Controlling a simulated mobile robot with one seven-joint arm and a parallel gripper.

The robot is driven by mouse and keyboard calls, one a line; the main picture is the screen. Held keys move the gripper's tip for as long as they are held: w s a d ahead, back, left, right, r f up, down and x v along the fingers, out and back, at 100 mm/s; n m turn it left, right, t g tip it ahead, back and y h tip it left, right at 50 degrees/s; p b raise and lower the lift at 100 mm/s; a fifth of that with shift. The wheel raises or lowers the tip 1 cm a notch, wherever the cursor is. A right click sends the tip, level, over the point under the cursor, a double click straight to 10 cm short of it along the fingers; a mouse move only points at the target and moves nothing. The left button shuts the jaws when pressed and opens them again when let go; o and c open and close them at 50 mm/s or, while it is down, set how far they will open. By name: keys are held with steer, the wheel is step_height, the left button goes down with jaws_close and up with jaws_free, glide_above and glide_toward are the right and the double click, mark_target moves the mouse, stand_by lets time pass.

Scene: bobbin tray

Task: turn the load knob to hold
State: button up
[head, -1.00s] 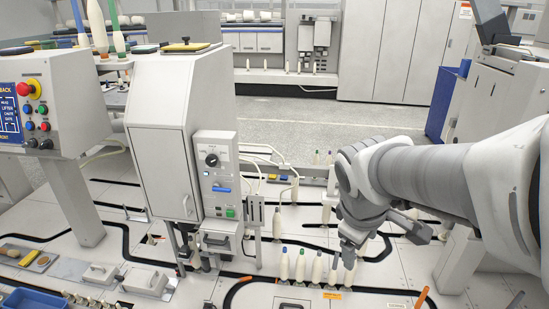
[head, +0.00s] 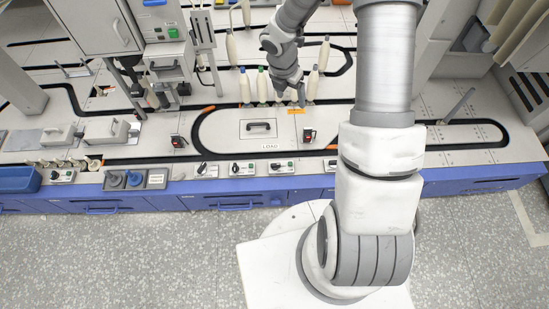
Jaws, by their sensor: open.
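The word LOAD is printed on the deck inside the black track loop. A row of small switch plates with dark knobs runs along the front edge below it, including a left one (head: 206,170), a middle one (head: 243,168) and a right one (head: 283,166). Their markings and settings are too small to read, so I cannot tell which is the load knob. My gripper (head: 291,98) is open, pointing down by the row of bobbins behind the loop, well apart from these knobs. Its fingertips are small and partly lost against the bobbins.
Cream bobbins (head: 262,87) stand close to my gripper. A red-topped switch (head: 309,135) and a black handle (head: 259,127) sit on the deck. Grey round parts (head: 115,179) and a blue bin (head: 18,179) lie at the front left. The deck right of the loop's middle is mostly clear.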

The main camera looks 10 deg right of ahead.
mark_target(276, 164)
steer(key=a+f+n+b, duration=0.1)
steer(key=f+n+b, duration=0.1)
steer(key=f, duration=1)
steer(key=a+f+n+y+b, duration=0.1)
steer(key=a+f+n+b, duration=0.1)
steer(key=f, duration=1)
steer(key=s+a+f+n+g+y+b, duration=0.1)
steer(key=f+n+b, duration=0.2)
steer(key=f, duration=0.9)
steer(key=shift+a+f+b, duration=0.25)
steer(key=shift+f+b, duration=0.1)
steer(key=shift+b, duration=0.9)
jaws_close()
